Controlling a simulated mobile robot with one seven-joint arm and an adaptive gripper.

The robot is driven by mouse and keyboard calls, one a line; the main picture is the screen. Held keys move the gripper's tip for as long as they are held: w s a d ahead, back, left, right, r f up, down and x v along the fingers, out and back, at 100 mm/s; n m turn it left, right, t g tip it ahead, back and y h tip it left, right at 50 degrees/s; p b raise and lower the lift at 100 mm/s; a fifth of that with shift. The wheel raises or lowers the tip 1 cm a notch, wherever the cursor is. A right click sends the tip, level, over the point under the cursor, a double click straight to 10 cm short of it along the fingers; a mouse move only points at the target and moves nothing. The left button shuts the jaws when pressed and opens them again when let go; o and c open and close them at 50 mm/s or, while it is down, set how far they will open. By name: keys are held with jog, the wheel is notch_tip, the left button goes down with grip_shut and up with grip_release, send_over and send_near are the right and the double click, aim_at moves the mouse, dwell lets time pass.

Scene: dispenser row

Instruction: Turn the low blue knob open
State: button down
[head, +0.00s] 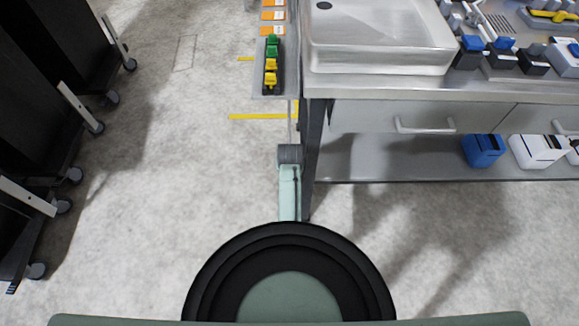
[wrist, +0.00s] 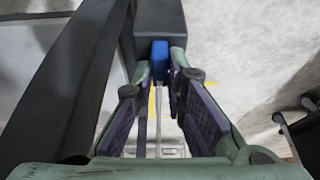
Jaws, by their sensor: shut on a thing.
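In the wrist view, the blue knob (wrist: 159,58) sits between my fingertips, against a dark grey block (wrist: 160,18) at the top of the picture. My gripper (wrist: 158,76) is shut on the blue knob, with a fingertip at each side of it. The fingers partly cover the knob, so its turn angle is hard to tell. In the head view neither the low blue knob nor my gripper shows. My arm runs down there beside the bench's left end.
The bench's dark leg (head: 311,150) stands close to my arm. A side panel holds green and yellow knobs (head: 271,65). A blue box (head: 483,150) rests on the low shelf. Black wheeled units (head: 45,100) stand at left, with clear floor between.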

dwell(0.3)
jog(key=c, duration=1.6)
grip_release()
jog(key=shift+r, duration=0.1)
jog(key=v, duration=1.1)
jog(key=shift+s+r, duration=0.15)
jog(key=shift+r, duration=0.25)
